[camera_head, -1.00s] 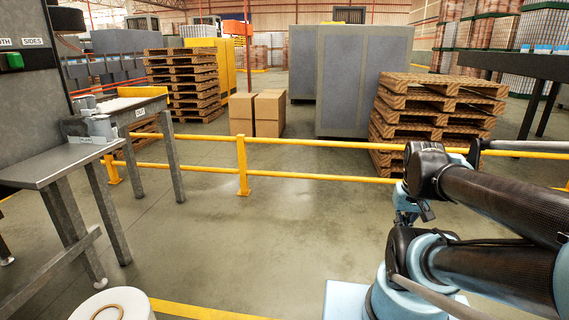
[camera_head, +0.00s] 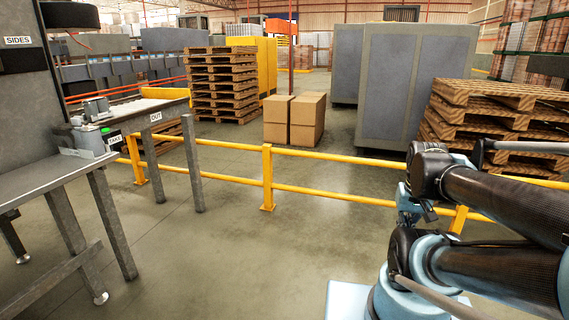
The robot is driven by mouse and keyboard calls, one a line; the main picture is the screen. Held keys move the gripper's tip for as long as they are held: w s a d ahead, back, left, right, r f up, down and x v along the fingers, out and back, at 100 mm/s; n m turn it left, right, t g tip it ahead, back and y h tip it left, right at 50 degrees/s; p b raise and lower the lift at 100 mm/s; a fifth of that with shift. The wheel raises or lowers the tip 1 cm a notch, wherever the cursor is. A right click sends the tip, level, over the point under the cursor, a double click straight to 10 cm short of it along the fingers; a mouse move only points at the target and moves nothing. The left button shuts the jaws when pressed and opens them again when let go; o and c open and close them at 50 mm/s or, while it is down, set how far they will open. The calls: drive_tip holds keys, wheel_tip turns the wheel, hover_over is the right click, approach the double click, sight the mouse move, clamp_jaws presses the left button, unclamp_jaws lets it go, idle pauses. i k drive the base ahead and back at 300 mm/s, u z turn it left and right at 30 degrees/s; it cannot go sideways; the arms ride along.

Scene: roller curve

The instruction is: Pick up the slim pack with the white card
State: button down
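I cannot make out a slim pack with a white card in this view. My gripper cannot be picked out either; only my folded arm shows at the right. A grey bench stands at the lower left (camera_head: 40,180), its visible top bare. Behind it is a second grey table (camera_head: 125,108) with a pale top and an "OUT" label. A small grey and green device (camera_head: 88,138) sits where the two meet, beside a dark label.
A yellow rail (camera_head: 267,180) crosses the floor ahead. Beyond it are stacked pallets (camera_head: 222,85), brown cartons (camera_head: 307,118), grey cabinets (camera_head: 400,85) and more pallets (camera_head: 480,110) at the right. The floor (camera_head: 230,260) between the bench and my arm is clear.

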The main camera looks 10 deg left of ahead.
sight(98, 108)
drive_tip(key=u, duration=0.35)
drive_tip(key=i, duration=1.1)
drive_tip(key=u, duration=1.1)
drive_tip(key=i, duration=0.85)
drive_tip(key=u, duration=1.05)
drive_tip(key=i, duration=1)
drive_tip(key=z, duration=0.85)
drive_tip(key=k, duration=0.8)
